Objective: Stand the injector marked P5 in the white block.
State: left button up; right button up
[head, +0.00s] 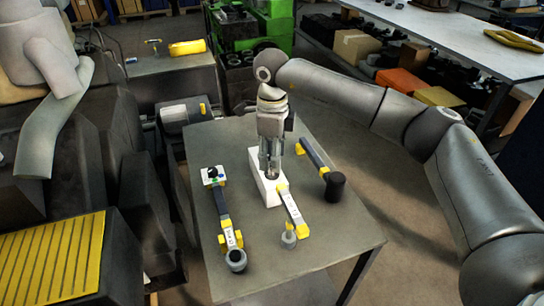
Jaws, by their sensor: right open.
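The white block (266,194) stands in the middle of the grey table. My right gripper (271,172) points down over it with its fingers open. The fingers hide part of the block's top, and I cannot tell whether something grey between them stands in the block. Three injector-like parts lie around the block: a dark one with yellow pieces (223,203) at the left, a pale-bodied one with yellow ends (292,208) at the front right, and a dark-bodied one (314,155) at the right. My left gripper is not in view.
The grey table (328,232) has bare room at its front right. A dark machine with a yellow ribbed panel (52,265) stands close on the left. A long bench (450,35) with boxes beneath is at the back right.

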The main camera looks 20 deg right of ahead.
notch_tip(320, 180, up, 11)
dwell(0.3)
